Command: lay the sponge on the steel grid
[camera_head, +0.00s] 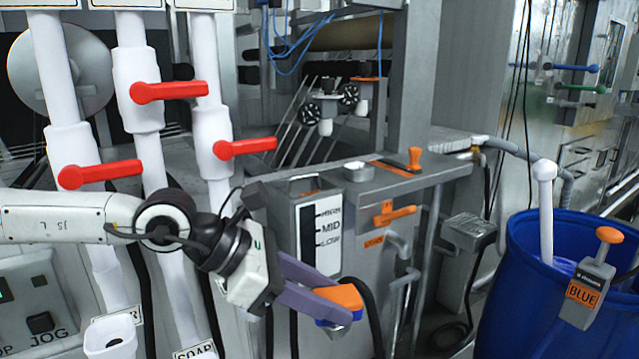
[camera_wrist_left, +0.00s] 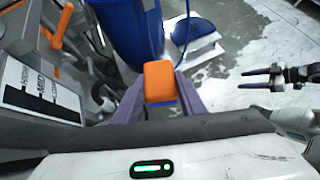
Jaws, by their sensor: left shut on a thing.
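The sponge (camera_head: 346,296), orange on top with blue below, is held between the purple fingers of my left gripper (camera_head: 332,304). It is in the air in front of the grey dye machine, at the lower middle of the head view. In the left wrist view the sponge (camera_wrist_left: 160,82) sits between the fingertips, its orange face showing. My right gripper (camera_wrist_left: 262,80) shows at the right of the left wrist view, empty, with its purple fingers apart. I cannot make out the steel grid clearly in either view.
A grey machine panel (camera_head: 385,222) with a HIGH/MID/LOW gauge (camera_head: 328,237) stands behind the gripper. A blue barrel (camera_head: 530,270) with a BLUE-labelled handle (camera_head: 586,285) stands at the right. White pipes with red valve levers (camera_head: 168,91) rise at the left.

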